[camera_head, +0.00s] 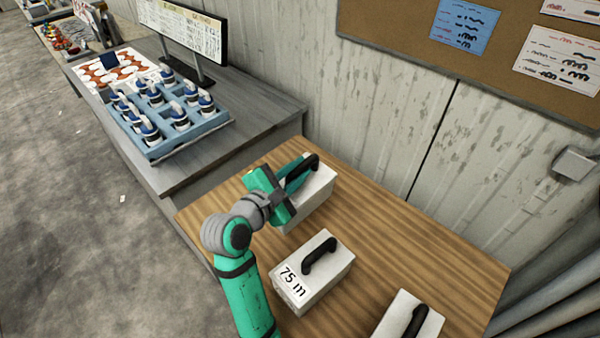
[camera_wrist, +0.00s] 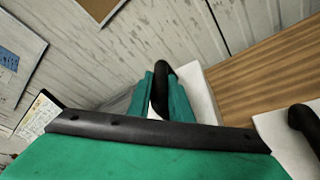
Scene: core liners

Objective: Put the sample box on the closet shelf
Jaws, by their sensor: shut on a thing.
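Three white boxes with black handles are in a row on the wooden table. My gripper (camera_head: 292,172) is at the far box (camera_head: 318,200), with its green fingers shut on that box's black handle (camera_head: 305,168). In the wrist view my gripper (camera_wrist: 165,95) is around the handle (camera_wrist: 162,75), and part of the white box (camera_wrist: 200,95) shows behind it. The far box appears to rest on the table; its underside is hidden. The middle box (camera_head: 290,282) is marked "75 m". The near box (camera_head: 405,318) is cut off by the frame edge. No closet shelf is visible.
The wooden table (camera_head: 420,250) has bare room along the wall.

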